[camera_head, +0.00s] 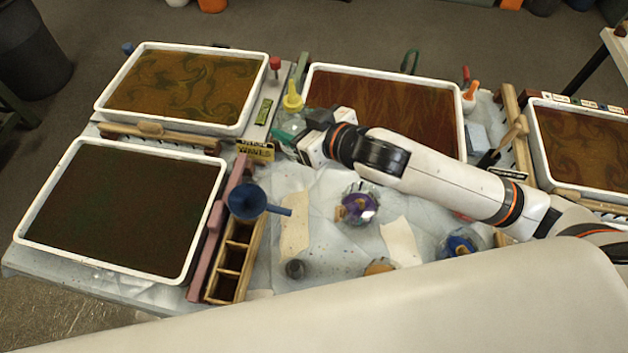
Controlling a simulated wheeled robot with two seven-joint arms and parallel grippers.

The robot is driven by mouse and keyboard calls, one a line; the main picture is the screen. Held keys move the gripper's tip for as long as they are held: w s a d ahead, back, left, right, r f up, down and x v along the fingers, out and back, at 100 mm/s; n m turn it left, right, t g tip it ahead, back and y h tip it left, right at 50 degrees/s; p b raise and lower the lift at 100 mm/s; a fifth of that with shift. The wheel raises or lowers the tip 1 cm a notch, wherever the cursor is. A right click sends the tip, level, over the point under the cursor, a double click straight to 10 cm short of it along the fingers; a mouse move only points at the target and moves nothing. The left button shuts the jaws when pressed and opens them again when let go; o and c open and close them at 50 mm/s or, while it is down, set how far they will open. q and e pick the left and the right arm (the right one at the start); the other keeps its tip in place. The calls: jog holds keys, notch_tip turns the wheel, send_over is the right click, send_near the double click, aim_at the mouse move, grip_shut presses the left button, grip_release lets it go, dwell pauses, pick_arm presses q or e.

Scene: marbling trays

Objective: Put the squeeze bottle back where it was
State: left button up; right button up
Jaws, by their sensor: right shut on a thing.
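A squeeze bottle with a yellow nozzle cap (292,97) stands roughly upright between the upper left tray and the upper middle tray. Teal shows below its cap, and the gripper hides much of its body. My right gripper (298,133) reaches in from the right and is shut at this bottle; its fingertips are partly hidden by its own housing. Another squeeze bottle with an orange nozzle (470,90) stands at the right end of the middle tray. My left gripper is not in view.
White-rimmed trays stand at upper left (255,103), lower left (120,266), upper middle (385,70) and right (545,166). A blue funnel (247,201) lies over a wooden divided box (233,262).

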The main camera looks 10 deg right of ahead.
jog(key=f, duration=0.1)
jog(key=a+f+n+y, duration=0.1)
jog(key=f+g+b, duration=0.1)
jog(key=shift+w+a+f+n, duration=0.1)
jog(key=shift+w+a+n, duration=0.15)
jog(key=shift+w+n, duration=0.05)
jog(key=f, duration=0.1)
jog(key=f+n+g+y+b, duration=0.1)
jog(key=f, duration=0.1)
jog(key=f+n+y, duration=0.1)
jog(key=shift+w+d+f+g+b, duration=0.15)
jog(key=shift+w+d+g+b, duration=0.1)
jog(key=shift+d+g+b, duration=0.15)
jog(key=w+d+f+b, duration=0.2)
jog(key=w+d+f, duration=0.1)
jog(key=d, duration=0.2)
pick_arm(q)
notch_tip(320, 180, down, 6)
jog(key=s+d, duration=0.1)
pick_arm(e)
jog(key=shift+n+g+y, duration=0.3)
jog(key=shift+g, duration=0.1)
jog(key=shift+s+d+f, duration=0.1)
jog(key=shift+d+f, duration=0.05)
jog(key=shift+f, duration=2.4)
jog(key=shift+s+d+f, duration=0.1)
jog(key=shift+f, duration=2.4)
